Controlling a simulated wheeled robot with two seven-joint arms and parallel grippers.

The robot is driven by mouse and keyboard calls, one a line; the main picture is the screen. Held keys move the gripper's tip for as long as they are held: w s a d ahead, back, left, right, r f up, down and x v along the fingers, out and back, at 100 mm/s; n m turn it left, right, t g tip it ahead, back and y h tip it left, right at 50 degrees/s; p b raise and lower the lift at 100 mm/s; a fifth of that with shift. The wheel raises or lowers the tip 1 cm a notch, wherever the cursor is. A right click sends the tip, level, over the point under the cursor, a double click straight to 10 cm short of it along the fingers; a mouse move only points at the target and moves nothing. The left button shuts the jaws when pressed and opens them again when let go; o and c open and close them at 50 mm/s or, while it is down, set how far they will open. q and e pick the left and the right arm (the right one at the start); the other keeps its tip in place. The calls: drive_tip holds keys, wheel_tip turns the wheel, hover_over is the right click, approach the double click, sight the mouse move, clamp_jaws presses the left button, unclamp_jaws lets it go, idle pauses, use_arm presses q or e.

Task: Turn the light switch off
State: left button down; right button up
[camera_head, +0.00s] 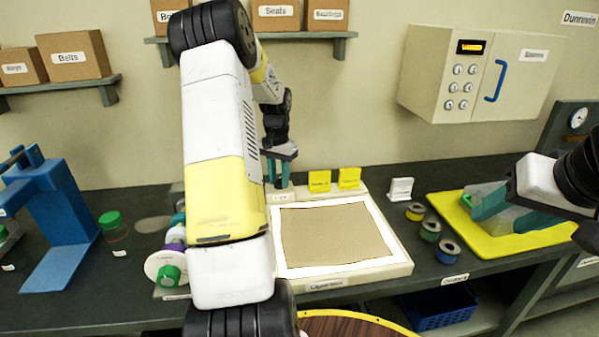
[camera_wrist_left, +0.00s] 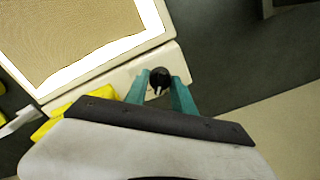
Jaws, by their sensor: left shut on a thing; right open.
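The light box (camera_head: 400,268) stands on the counter with a brown sheet (camera_head: 330,237) on it. Its panel glows bright white around the sheet. A small label is at its back left corner. In the left wrist view, the black light switch knob (camera_wrist_left: 160,77) sits on the box's pale border. My left gripper (camera_head: 280,184) reaches down at that corner. In the left wrist view, its teal fingers (camera_wrist_left: 161,88) are shut on the knob from both sides. The head view hides the knob. My right gripper (camera_head: 487,205) is open, above the yellow tray (camera_head: 505,245).
A blue press (camera_head: 55,215) and green-lidded jar (camera_head: 114,230) are at left. A cabinet (camera_head: 470,75) hangs above.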

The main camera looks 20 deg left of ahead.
sight(279, 179)
use_arm(q)
drive_tip(key=n, duration=0.3)
drive_tip(key=shift+n, duration=2.2)
drive_tip(key=c, duration=1.1)
unclamp_jaws()
drive_tip(key=shift+o, duration=0.2)
wheel_tip(279, 179, up, 8)
drive_tip(key=shift+f, duration=0.1)
